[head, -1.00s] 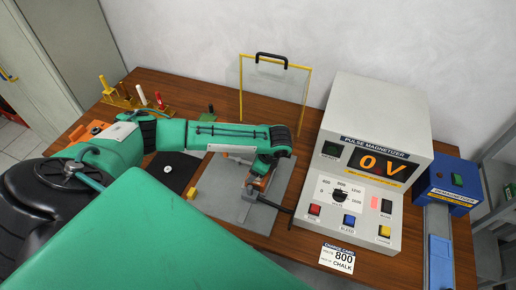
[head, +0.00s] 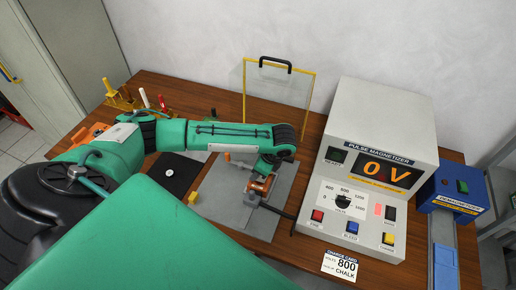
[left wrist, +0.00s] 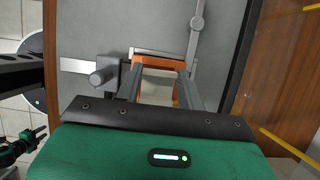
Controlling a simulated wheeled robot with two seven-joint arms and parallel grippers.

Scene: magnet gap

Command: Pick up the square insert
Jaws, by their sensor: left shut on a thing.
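My left gripper (head: 258,190) points down over the grey plate (head: 232,212) in the head view. In the left wrist view its two fingers (left wrist: 160,92) are shut on an orange-edged square piece (left wrist: 160,61) with a grey middle, which seems to be the square insert. In the head view this orange piece (head: 262,183) shows just under the wrist, low at the plate; whether it touches the plate is unclear. A small green and black gripper (left wrist: 38,137), apparently my right one, is at the left wrist view's lower left, too small to read.
The pulse magnetizer (head: 372,165) showing 0 V stands right of the plate, with a blue unit (head: 455,195) beyond. A clear yellow-framed shield (head: 279,92) stands behind. A yellow block (head: 193,197) and a black mat (head: 174,174) lie to the left.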

